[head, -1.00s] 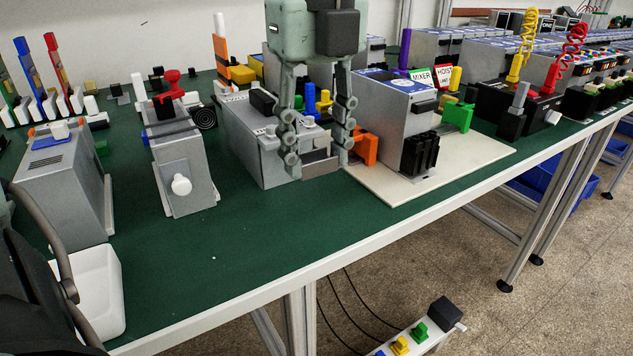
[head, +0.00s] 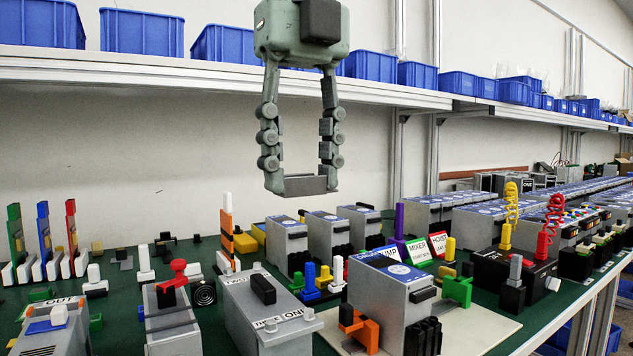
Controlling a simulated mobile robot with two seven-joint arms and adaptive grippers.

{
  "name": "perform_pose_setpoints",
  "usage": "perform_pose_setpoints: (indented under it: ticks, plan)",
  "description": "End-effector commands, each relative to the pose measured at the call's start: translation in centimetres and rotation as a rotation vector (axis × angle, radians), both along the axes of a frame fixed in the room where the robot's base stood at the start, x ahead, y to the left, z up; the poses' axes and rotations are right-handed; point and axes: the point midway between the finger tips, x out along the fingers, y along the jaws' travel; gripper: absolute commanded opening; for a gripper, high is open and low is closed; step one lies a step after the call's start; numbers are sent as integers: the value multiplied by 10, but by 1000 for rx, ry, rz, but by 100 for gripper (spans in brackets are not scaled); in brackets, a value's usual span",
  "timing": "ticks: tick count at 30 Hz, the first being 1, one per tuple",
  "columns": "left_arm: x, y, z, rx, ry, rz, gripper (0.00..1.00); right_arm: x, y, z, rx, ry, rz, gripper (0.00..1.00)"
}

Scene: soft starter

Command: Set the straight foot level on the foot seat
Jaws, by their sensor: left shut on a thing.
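My left gripper (head: 301,182) hangs in the upper middle of the head view, fingers pointing down. It is shut on a flat grey piece (head: 306,187), held level between the fingertips, which looks like the straight foot. The piece is in the air, clear of the table. Below and to the right, a grey unit (head: 378,305) with a blue label stands on a cream board (head: 478,330). An orange part (head: 360,328) is at its left side and a green part (head: 458,290) at its right. I cannot make out the foot seat. My right gripper is not in view.
A grey box (head: 238,312) marked ONE, TWO and THREE stands below the gripper. A unit with a red knob (head: 172,318) is left of it. Small coloured pegs (head: 318,280) stand behind. A shelf (head: 190,68) with blue bins crosses the back wall.

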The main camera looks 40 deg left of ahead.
Motion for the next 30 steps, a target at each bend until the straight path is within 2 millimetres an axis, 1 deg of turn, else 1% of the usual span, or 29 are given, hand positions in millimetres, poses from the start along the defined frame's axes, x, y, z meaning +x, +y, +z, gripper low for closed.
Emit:
perform_pose_setpoints:
  ticks: [2,5,6,9,12,15,18,21,26,30]
  plan:
    - [-8,21,-3,1,-9,18,16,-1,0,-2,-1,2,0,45]
    - [-21,55,-12,6,-18,42,16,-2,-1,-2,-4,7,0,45]
    - [-27,68,-18,7,-20,51,16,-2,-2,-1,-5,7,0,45]
    - [-43,100,-35,6,-22,62,16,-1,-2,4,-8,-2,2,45]
    - [-57,125,-55,1,-15,60,16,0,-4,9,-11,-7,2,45]
    - [-67,143,-74,-4,-8,47,16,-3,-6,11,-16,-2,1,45]
    - [-73,152,-88,-6,-1,34,16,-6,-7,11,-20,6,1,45]
    - [-76,156,-96,-7,3,25,16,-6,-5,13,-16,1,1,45]
    - [-76,158,-103,-7,5,22,16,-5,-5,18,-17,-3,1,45]
    - [-76,158,-109,-6,6,22,16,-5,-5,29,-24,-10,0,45]
